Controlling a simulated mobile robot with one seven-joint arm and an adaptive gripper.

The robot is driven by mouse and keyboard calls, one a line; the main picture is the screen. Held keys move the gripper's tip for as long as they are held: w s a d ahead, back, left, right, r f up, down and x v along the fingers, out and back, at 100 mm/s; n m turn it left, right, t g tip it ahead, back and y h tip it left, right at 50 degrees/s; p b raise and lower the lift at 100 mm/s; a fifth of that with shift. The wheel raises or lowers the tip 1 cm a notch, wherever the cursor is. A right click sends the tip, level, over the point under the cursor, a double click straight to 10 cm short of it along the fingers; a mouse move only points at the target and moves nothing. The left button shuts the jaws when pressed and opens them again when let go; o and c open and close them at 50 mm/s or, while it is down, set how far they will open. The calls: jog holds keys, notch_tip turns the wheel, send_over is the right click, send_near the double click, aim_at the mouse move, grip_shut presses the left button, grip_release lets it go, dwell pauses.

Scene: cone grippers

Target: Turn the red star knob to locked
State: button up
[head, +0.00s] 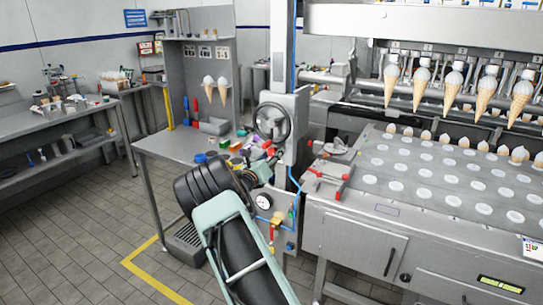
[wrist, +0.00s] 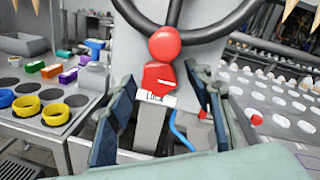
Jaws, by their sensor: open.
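The red star knob (wrist: 158,77) is in the middle of the wrist view, on a grey post. It bears a short white mark, roughly level and toward its right side. A white label (wrist: 155,98) below it seems to read "LOCK", partly covered. My gripper (wrist: 159,84) is open, with one dark finger to the left of the knob and one to the right. I see no clear contact; the depth gap cannot be judged. In the head view my gripper (head: 250,178) is near the post, and the knob cannot be made out behind the arm.
A round red knob (wrist: 164,43) sits just above, below a dark handwheel (head: 272,122). A gauge (head: 263,202) and blue hose are beside my arm. A bench (head: 165,150) with coloured parts stands left; the cone machine's perforated deck (head: 400,165) lies right.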

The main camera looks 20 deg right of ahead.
jog(key=c, duration=1.2)
jog(key=shift+o, duration=0.2)
